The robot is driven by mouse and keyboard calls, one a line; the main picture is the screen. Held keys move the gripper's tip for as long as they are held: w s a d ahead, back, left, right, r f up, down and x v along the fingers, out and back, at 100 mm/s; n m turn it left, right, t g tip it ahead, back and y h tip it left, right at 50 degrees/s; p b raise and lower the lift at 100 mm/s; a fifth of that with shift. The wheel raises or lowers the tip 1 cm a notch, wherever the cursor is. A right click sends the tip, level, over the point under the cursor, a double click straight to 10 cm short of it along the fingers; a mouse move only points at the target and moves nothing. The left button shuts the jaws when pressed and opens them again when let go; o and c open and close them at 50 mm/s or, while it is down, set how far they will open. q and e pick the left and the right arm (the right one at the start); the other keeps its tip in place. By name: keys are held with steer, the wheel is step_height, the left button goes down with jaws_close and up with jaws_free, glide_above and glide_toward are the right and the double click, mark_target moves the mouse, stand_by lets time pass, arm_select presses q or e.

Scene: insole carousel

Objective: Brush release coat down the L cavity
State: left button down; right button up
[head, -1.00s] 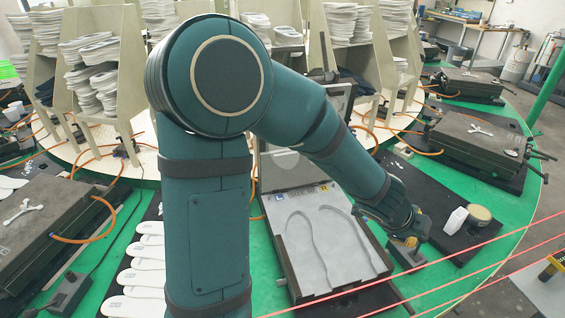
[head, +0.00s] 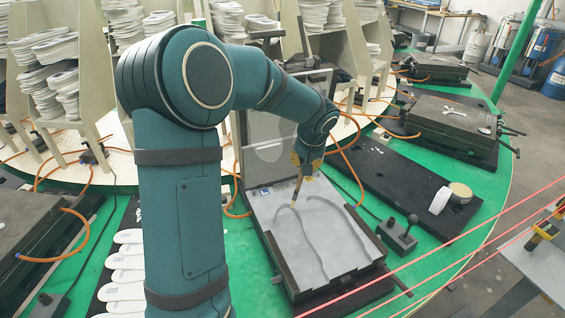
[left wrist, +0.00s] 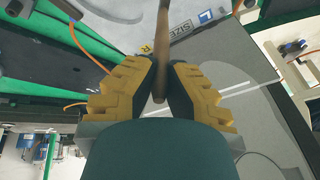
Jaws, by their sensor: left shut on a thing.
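The open mould (head: 345,262) lies in the middle, with two insole-shaped cavities in its grey lower plate. The L cavity (head: 297,240) is the left one, below a blue L label (head: 265,190). My left gripper (head: 308,172) is above the mould's back part, shut on a brush (head: 298,198) that points down. The brush tip is over the far end of the L cavity; I cannot tell whether it touches. In the left wrist view, the yellow fingers (left wrist: 163,72) close on the brush's brown handle (left wrist: 162,40); its bristles are hidden. My right gripper is not seen.
The mould's raised lid (head: 262,150) stands behind it. To the right are a control box with a lever (head: 402,238), a white bottle (head: 440,201) and a round pot (head: 461,192). White insoles (head: 125,262) lie at left.

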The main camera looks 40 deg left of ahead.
arm_select(q)
steer(key=s+a+n+g, duration=0.1)
steer(key=s+a+n, duration=0.35)
steer(key=n, duration=0.35)
steer(key=s+d+b, duration=0.1)
steer(key=s+d, duration=0.2)
steer(key=d, duration=0.6)
steer(key=s+d+b, duration=0.2)
steer(key=s+d, duration=0.2)
steer(key=d, duration=0.5)
steer(key=shift+w+f+b, duration=0.15)
steer(key=shift+f+b, duration=2.35)
steer(key=shift+b+x, duration=0.7)
steer(key=shift+x, duration=0.3)
steer(key=w+a, duration=0.4)
steer(key=a, duration=0.6)
steer(key=shift+a+f+p, duration=0.15)
steer(key=shift+a+p, duration=0.05)
steer(key=shift+p, duration=0.1)
